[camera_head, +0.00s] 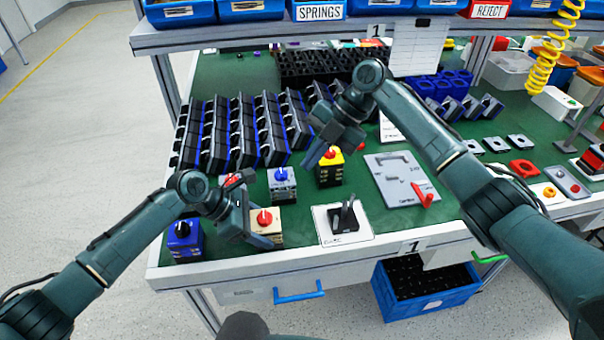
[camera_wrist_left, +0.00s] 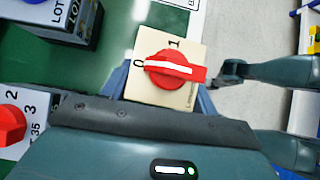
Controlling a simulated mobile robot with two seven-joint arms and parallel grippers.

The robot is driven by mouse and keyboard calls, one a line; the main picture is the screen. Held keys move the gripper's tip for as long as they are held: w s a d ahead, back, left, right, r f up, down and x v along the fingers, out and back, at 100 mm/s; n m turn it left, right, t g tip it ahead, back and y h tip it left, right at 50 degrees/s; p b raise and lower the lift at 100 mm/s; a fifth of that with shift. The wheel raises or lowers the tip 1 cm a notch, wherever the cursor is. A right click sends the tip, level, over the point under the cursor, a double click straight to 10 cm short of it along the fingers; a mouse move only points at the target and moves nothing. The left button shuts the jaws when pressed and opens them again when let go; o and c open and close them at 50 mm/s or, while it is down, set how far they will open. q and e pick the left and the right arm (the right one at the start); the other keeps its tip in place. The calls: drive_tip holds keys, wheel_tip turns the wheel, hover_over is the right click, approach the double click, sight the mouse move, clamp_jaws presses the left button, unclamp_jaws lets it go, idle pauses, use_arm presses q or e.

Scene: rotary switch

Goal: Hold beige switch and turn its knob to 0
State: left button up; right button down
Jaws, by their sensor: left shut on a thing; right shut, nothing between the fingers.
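The beige switch (camera_head: 274,227) stands near the front edge of the green bench, with a red knob (camera_head: 264,216) on top. My left gripper (camera_head: 255,232) is shut on its sides. In the left wrist view the beige switch (camera_wrist_left: 188,50) shows 0 at the left and 1 at the top. Its red knob (camera_wrist_left: 165,80) has a white stripe lying nearly level, one end close to 0 and the handle stretching right; I cannot tell which end is the pointer. My right gripper (camera_head: 313,158) is shut and empty, above and behind the switch, near the yellow switch.
A blue-topped grey switch (camera_head: 283,188), a yellow switch (camera_head: 329,172) and a blue switch (camera_head: 185,242) stand around. A white plate with a black lever (camera_head: 344,220) lies to the right. Rows of black-and-blue parts (camera_head: 238,130) fill the bench behind.

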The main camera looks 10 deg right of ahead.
idle(0.3)
use_arm(q)
drive_tip(key=o, duration=1.1)
drive_tip(key=shift+a, duration=0.1)
drive_tip(key=v, duration=1.2)
